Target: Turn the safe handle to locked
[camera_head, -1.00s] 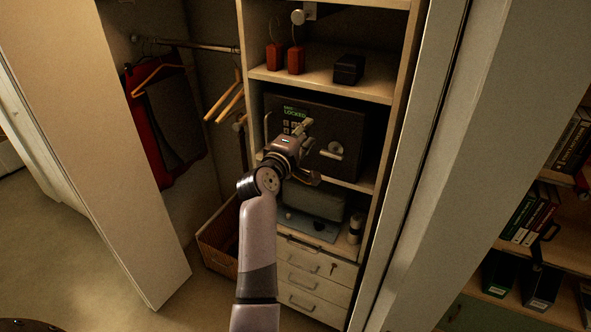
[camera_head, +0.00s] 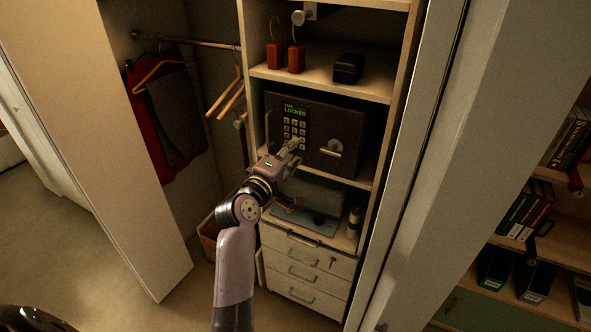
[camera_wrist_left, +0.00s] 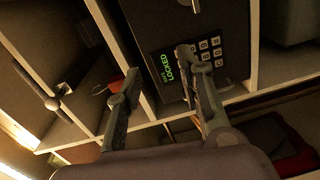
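The dark safe (camera_head: 318,118) sits on a middle shelf of the closet, door shut. Its green display (camera_head: 294,110) reads "SAFE LOCKED", above a keypad (camera_head: 293,128). The silver handle (camera_head: 334,148) is on the right part of the door, with its lever angled. My left gripper (camera_head: 291,148) is in front of the safe's lower left, left of the handle and apart from it. In the left wrist view its two fingers (camera_wrist_left: 158,78) are spread with nothing between them. One fingertip overlaps the keypad there; contact cannot be told. My right gripper is not in view.
Below are a grey case (camera_head: 318,196) and white drawers (camera_head: 305,270). Closet side panels (camera_head: 135,150) stand left and right. Hangers (camera_head: 226,100) hang left of the safe.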

